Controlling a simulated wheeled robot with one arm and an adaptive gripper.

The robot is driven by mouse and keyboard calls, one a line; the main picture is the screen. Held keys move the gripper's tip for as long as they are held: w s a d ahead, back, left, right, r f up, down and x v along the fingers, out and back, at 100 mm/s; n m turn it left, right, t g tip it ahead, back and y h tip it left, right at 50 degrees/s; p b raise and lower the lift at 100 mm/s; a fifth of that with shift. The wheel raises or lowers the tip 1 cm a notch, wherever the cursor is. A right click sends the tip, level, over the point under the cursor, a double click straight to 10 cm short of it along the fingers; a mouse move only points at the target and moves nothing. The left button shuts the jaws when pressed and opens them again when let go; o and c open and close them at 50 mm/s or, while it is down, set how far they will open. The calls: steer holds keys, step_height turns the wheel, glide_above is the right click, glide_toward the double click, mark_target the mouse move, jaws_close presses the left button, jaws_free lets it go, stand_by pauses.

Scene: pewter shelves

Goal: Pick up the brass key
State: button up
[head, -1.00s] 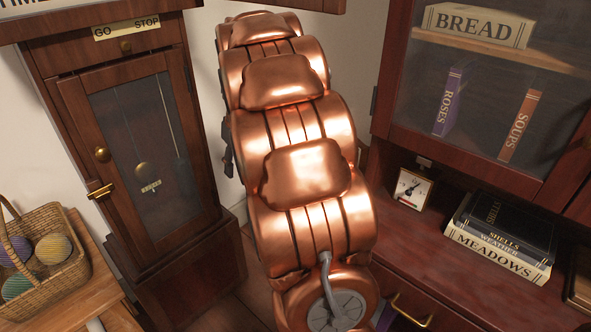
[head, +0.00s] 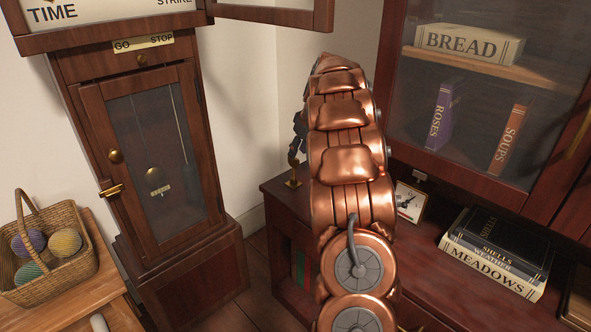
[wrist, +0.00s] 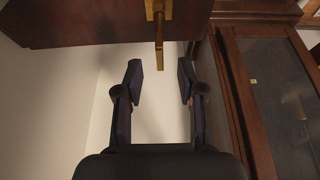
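The brass key appears to be the slim brass piece (wrist: 159,50) held in a small brass block at the top middle of the wrist view. In the head view my gripper (head: 300,132) is just above the key, partly hidden by my arm.
A tall wooden clock (head: 155,160) with a glass door stands left, an open door panel (head: 275,12) jutting out above. The low cabinet (head: 285,200) continues right, with stacked books (head: 497,245), a small framed dial (head: 410,202) and a glass-fronted bookcase. A yarn basket (head: 65,275) sits lower left.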

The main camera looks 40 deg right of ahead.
mark_target(294, 171)
steer(key=shift+w+x, duration=0.2)
steer(key=shift+x, duration=2.55)
steer(key=shift+r, duration=0.15)
jaws_close()
